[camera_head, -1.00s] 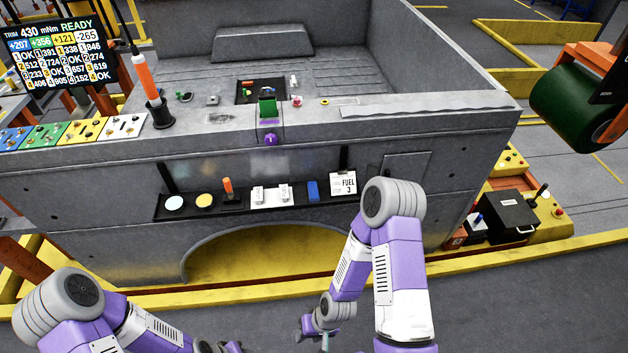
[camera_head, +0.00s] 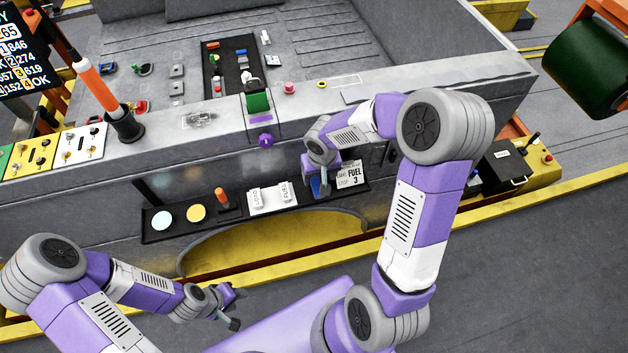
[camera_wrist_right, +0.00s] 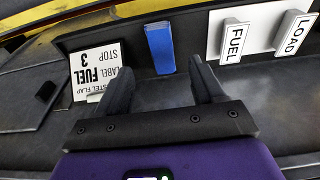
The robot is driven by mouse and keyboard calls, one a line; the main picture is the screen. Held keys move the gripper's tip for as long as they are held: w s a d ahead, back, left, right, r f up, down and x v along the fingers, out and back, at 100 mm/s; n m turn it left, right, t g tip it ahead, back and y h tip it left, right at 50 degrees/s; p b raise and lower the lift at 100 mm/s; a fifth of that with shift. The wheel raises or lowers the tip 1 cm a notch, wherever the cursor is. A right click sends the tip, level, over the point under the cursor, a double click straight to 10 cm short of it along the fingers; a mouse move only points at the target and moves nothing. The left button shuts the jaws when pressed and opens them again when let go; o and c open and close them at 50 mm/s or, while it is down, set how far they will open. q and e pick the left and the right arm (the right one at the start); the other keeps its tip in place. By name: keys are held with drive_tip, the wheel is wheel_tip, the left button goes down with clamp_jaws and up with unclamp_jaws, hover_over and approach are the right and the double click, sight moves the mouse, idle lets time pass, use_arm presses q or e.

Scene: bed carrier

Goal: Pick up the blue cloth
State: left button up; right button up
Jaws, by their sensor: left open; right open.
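The blue cloth (camera_head: 315,187) is a small folded blue strip on the dark shelf along the carrier's front. It is partly hidden by my right gripper in the head view. In the right wrist view the blue cloth (camera_wrist_right: 160,48) stands out clearly between and beyond the open fingers of my right gripper (camera_wrist_right: 161,78). The fingers appear apart from it. My right gripper (camera_head: 323,186) is over the shelf by the cloth. My left gripper (camera_head: 237,309) is open and empty, low in front of the carrier.
The shelf (camera_head: 158,240) also holds a white FUEL label card (camera_head: 350,174), white LOAD and FUEL switches (camera_head: 270,198), an orange-handled lever (camera_head: 223,198) and two round discs. A purple knob (camera_head: 265,140) sticks out above. Open floor lies in front of the carrier.

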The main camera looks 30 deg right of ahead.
sight(317, 185)
drive_tip(key=f, duration=0.2)
drive_tip(key=f+b, duration=0.1)
drive_tip(key=f, duration=0.1)
drive_tip(key=w+f, duration=0.1)
drive_tip(key=f, duration=0.1)
drive_tip(key=shift+b, duration=0.3)
drive_tip(key=c, duration=1.1)
